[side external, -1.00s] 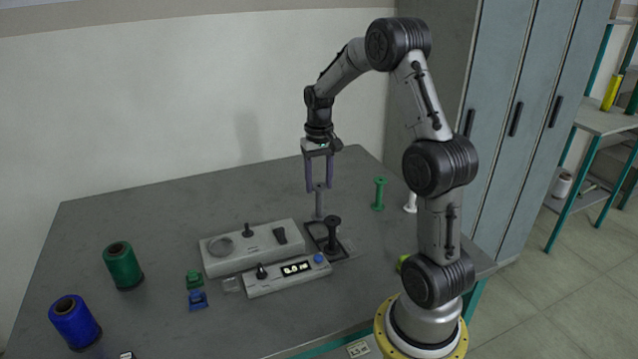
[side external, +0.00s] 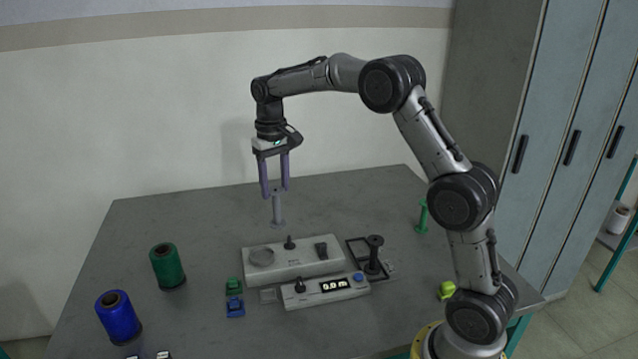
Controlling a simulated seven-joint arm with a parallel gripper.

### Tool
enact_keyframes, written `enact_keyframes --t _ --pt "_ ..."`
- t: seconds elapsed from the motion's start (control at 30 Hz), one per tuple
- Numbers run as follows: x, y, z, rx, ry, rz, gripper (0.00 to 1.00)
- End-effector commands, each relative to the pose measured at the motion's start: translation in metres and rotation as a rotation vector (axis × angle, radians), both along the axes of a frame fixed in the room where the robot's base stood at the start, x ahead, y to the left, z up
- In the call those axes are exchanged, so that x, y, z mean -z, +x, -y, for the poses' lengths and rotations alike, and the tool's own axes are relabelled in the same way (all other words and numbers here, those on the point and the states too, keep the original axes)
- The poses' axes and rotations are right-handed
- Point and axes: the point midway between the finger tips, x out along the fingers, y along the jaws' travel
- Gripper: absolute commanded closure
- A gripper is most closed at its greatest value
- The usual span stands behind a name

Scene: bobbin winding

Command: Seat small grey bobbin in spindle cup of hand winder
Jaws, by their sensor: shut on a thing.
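My gripper (side external: 275,190) is shut on the small grey bobbin (side external: 278,209). The bobbin hangs upright below the fingertips, with its flanged lower end free. In the picture it is just above and behind the light grey winder box (side external: 315,265); its exact height over the table is hard to judge. The box carries a round disc or cup (side external: 262,257) at its left, a black knob (side external: 290,243) in the middle and a dark lever (side external: 321,251) at the right. The bobbin is apart from the box, and I cannot tell for sure which part is the spindle cup.
A display unit (side external: 310,293) lies in front of the box. A black frame (side external: 354,247) with a dark upright post (side external: 374,256) is to its right. Green (side external: 167,267) and blue (side external: 118,318) spools stand left. A green bobbin (side external: 423,216) stands back right. The back left table is clear.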

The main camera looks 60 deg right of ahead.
Motion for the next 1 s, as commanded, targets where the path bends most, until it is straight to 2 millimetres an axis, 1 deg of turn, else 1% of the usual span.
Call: enact_keyframes --t 0.03,0.1,0.2,0.27,0.47,0.8,1.0 --pt "0.0 0.008 -0.015 -0.034 -0.001 0.005 0.77" --pt "0.001 0.013 -0.03 -0.066 -0.002 0.008 0.77" --pt "0.003 0.016 -0.045 -0.096 -0.001 0.004 0.77" --pt "0.004 0.017 -0.05 -0.105 -0.001 0.002 0.77" --pt "0.015 0.017 -0.052 -0.111 0.0 0.0 0.77" --pt "0.044 0.017 -0.052 -0.11 0.0 0.0 0.77" --pt "0.052 0.017 -0.052 -0.11 0.0 0.001 0.77"
